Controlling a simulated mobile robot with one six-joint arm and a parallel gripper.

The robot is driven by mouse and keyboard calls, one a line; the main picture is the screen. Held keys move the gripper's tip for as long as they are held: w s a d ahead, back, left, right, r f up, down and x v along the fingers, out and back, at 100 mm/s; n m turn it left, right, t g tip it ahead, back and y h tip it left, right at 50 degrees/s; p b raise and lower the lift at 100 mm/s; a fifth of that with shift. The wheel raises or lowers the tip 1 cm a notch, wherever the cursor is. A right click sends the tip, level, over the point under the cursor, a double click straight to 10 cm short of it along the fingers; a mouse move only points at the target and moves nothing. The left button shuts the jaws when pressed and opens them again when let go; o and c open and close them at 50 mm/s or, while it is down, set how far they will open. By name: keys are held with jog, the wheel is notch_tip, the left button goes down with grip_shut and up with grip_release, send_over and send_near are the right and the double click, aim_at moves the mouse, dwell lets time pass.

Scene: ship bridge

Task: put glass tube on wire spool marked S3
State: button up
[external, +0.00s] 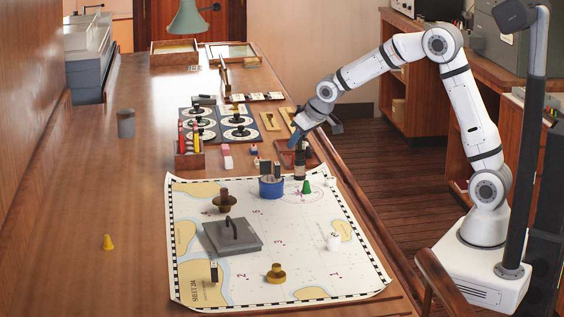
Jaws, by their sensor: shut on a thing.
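My gripper (298,137) is over the right side of the table, just beyond the far edge of the chart. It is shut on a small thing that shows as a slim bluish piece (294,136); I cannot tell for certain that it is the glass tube. A dark upright bottle-like thing (299,165) is just below the gripper; I cannot tell whether they touch. Several round pale-and-dark discs, possibly the wire spools, lie on dark panels (219,129) left of the gripper. Their marks are too small to read, so I cannot pick out S3.
The chart (300,255) carries a blue pot (271,187), a green cone (306,187), a grey plate with handle (232,236) and brass pieces. A red rack (188,160) stands beside the panels.

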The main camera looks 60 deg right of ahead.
jog(key=shift+f, duration=0.1)
jog(key=o, duration=1)
jog(key=shift+r, duration=0.25)
jog(key=b+v, duration=0.1)
jog(key=v, duration=1.1)
jog(key=s+d+f+g, duration=0.1)
jog(key=s+f, duration=0.1)
jog(key=s, duration=0.8)
jog(key=s+d+f+g, duration=0.1)
jog(key=s+d+f, duration=0.1)
jog(key=s, duration=0.7)
jog(key=s+d+f+g, duration=0.1)
jog(key=s+f, duration=0.2)
jog(key=s, duration=0.7)
jog(key=shift+s+d+f+g, duration=0.3)
jog(key=shift+s, duration=0.05)
